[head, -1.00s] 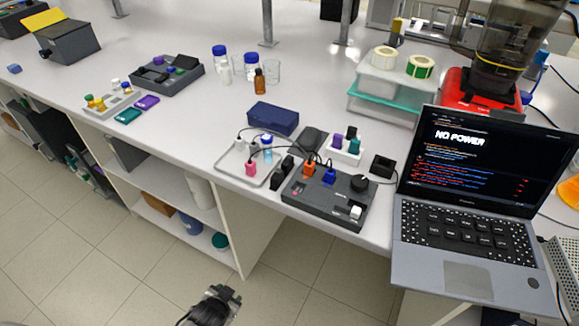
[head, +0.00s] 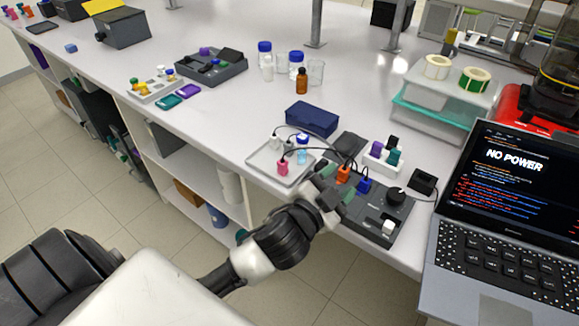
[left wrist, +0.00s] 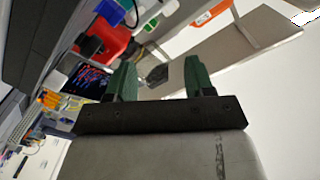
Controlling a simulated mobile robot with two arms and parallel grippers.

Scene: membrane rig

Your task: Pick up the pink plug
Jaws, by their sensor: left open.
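The pink plug (head: 283,168) stands in a light grey tray (head: 256,163) near the front edge of the bench, with a dark cable at its top. My left gripper (head: 339,183) is to the right of the plug, above the dark grey rig box (head: 399,215), apart from the plug. Its two green-tipped fingers are spread with nothing between them. They also show in the left wrist view (left wrist: 160,82), where I cannot make out the pink plug. My right gripper is not in view.
An orange plug (head: 343,174) and a blue plug (head: 364,186) stand in the rig box close to my left gripper. A navy case (head: 312,119) lies behind the tray. The laptop (head: 510,165) reads "NO POWER".

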